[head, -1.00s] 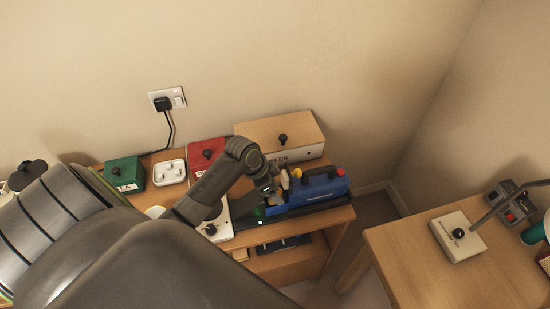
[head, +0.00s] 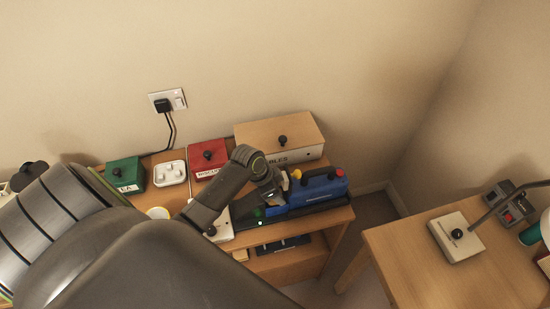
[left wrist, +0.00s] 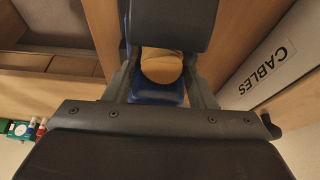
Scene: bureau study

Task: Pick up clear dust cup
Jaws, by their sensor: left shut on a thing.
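The blue handheld vacuum (head: 318,190) lies in a black dock (head: 300,212) on the shelf unit's top, in the head view. My left gripper (head: 272,194) is at the vacuum's left part and largely covers the clear dust cup. In the left wrist view my left gripper (left wrist: 162,75) has its fingers on either side of a rounded tan-looking part, seemingly the dust cup (left wrist: 162,66), and is shut on it. Blue vacuum body (left wrist: 158,94) shows around it. The cup's outline is mostly hidden. My right gripper is not in view.
A wooden CABLES box (head: 290,138) stands behind the vacuum. A red box (head: 208,158), a white socket block (head: 170,173) and a green box (head: 125,175) stand to the left. A separate desk (head: 415,262) is at right, across a floor gap.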

